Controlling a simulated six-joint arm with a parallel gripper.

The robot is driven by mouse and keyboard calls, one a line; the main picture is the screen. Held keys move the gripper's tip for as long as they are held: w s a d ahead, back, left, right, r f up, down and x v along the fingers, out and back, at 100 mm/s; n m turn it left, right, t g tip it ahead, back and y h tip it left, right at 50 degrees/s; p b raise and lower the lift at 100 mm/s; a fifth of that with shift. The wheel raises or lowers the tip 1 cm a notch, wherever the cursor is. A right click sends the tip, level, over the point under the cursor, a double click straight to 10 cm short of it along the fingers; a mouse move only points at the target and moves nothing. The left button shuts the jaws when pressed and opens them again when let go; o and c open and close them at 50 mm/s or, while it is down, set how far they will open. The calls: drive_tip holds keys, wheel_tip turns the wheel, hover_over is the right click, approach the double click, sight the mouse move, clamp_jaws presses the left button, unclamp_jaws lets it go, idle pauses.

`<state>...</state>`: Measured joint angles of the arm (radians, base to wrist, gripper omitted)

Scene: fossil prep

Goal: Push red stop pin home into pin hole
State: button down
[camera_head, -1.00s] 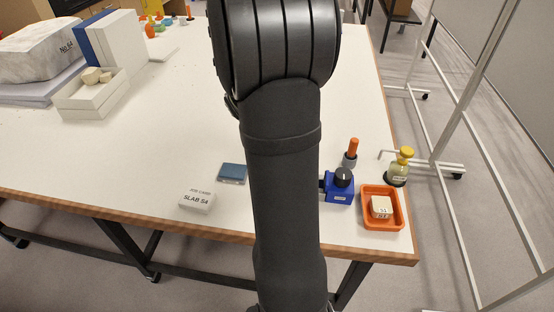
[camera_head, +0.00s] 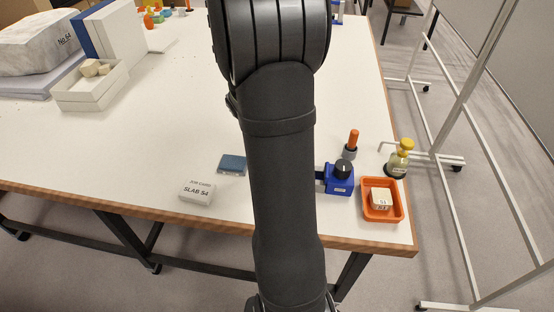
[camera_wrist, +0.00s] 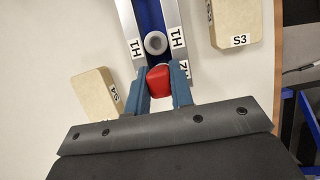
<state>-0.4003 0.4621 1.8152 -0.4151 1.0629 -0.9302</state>
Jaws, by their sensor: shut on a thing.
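In the wrist view, my gripper (camera_wrist: 160,88) is shut on the red stop pin (camera_wrist: 159,80). The blue fingers press on both sides of it. Just beyond the pin is a pale round ring with a dark centre, which looks like the pin hole (camera_wrist: 155,43), on a blue and silver rail (camera_wrist: 148,14) between two H1 labels. The pin appears apart from the ring in this view; its lower end is hidden. In the head view my arm covers the working area, and neither the gripper nor the pin shows.
Beige blocks lie either side of the rail: one marked S4 (camera_wrist: 95,93) at left, one marked S3 (camera_wrist: 230,20) at right. In the head view, a blue device (camera_head: 340,178), an orange tray (camera_head: 366,207) and a yellow-capped bottle (camera_head: 400,155) stand at the table's right edge.

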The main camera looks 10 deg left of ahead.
drive_tip(key=shift+f, duration=0.15)
idle(0.3)
idle(0.4)
drive_tip(key=c, duration=1.2)
unclamp_jaws()
wheel_tip(320, 180, up, 7)
drive_tip(key=shift+r, duration=0.1)
wheel_tip(320, 180, down, 7)
drive_tip(key=shift+f, duration=0.1)
